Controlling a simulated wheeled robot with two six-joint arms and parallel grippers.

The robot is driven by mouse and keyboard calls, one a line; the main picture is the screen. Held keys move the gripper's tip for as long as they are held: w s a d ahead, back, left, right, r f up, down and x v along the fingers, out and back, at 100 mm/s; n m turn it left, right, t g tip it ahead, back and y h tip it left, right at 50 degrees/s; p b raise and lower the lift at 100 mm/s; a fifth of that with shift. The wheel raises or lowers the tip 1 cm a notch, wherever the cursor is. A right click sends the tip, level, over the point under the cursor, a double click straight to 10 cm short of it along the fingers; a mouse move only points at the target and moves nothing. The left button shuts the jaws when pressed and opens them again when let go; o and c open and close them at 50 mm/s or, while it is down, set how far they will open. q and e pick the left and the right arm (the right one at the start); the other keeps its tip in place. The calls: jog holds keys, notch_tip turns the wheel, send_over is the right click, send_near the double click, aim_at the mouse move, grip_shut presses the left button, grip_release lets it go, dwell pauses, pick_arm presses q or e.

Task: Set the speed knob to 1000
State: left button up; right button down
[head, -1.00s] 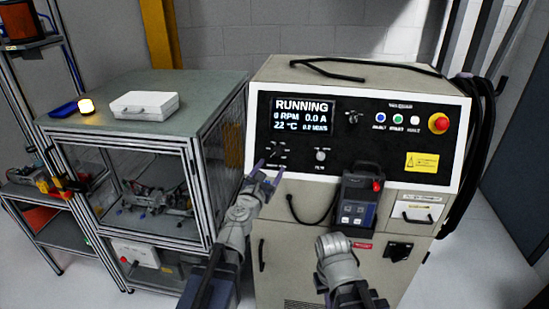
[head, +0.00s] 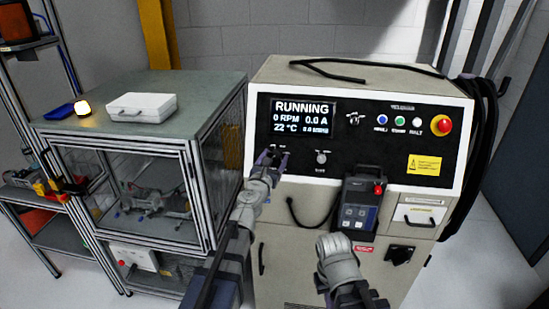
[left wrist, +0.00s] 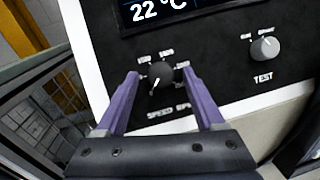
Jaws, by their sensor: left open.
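The speed knob (left wrist: 160,77) is a small dark round knob with a pale pointer line on the black panel, in the left wrist view. White scale marks ring it, too small to read, with a partly hidden "SPEED" label below. My left gripper (left wrist: 160,85) is open, its purple fingers one on each side of the knob; I cannot tell if they touch it. In the head view my left gripper (head: 270,158) covers the knob's spot at the panel's lower left. The display (head: 303,117) reads RUNNING, 0 RPM, 0.0 A, 22 °C.
A grey TEST knob (left wrist: 265,47) sits right of the speed knob. A handheld pendant (head: 360,205) hangs on the cabinet front. A red emergency stop (head: 441,124) is at the panel's right. A glass-sided enclosure (head: 150,112) stands close on the left.

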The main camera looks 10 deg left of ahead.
pick_arm(q)
jog(key=shift+s, duration=0.1)
jog(key=shift+c, duration=0.7)
grip_shut()
